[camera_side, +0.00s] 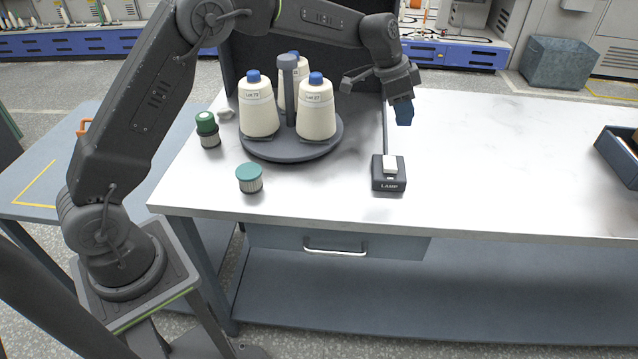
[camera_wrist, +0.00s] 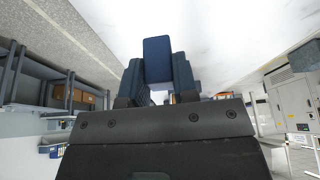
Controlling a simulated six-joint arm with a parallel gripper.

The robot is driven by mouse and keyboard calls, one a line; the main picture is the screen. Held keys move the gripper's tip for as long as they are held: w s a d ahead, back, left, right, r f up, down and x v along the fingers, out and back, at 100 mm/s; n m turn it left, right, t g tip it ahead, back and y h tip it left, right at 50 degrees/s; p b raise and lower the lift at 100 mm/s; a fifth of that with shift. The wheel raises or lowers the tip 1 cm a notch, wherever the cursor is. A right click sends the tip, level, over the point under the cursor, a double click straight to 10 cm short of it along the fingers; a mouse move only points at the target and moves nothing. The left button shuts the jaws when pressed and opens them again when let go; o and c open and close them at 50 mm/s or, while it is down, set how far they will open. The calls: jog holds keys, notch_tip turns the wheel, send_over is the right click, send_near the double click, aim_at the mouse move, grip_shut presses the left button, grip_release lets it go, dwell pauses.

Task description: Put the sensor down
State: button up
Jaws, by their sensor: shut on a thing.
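My gripper (camera_side: 403,97) is above the table, behind and slightly right of the lamp switch box. It is shut on a dark blue block, the sensor (camera_side: 404,112), which hangs below the fingers. In the wrist view the sensor (camera_wrist: 157,60) sits between the two fingers of my gripper (camera_wrist: 158,82). The white table top (camera_side: 500,150) lies below it; whether the sensor touches the table I cannot tell for certain.
A round grey tray (camera_side: 292,148) with white bobbins (camera_side: 259,108) stands left. A lamp switch box (camera_side: 389,184) is near the front. A green-capped jar (camera_side: 208,130) and a teal-lidded jar (camera_side: 250,178) stand left. A dark bin (camera_side: 620,158) is far right.

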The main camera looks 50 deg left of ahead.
jog(key=s+a+m+g+h, duration=0.1)
jog(key=s+a+m, duration=0.2)
jog(key=s, duration=0.3)
jog(key=s+a+r+m+g, duration=0.1)
jog(key=s+a+m, duration=0.25)
jog(key=s, duration=0.35)
jog(key=s+a+m+g+h, duration=0.1)
jog(key=s+a+m+g, duration=0.1)
jog(key=s+m, duration=0.3)
jog(key=shift+n, duration=0.75)
jog(key=f, duration=0.3)
jog(key=s+f, duration=0.1)
jog(key=f, duration=0.7)
jog(key=shift+s+a+f, duration=0.1)
jog(key=shift+s+f, duration=0.1)
jog(key=shift+f, duration=2.15)
jog(key=shift+f, duration=0.1)
jog(key=o, duration=0.9)
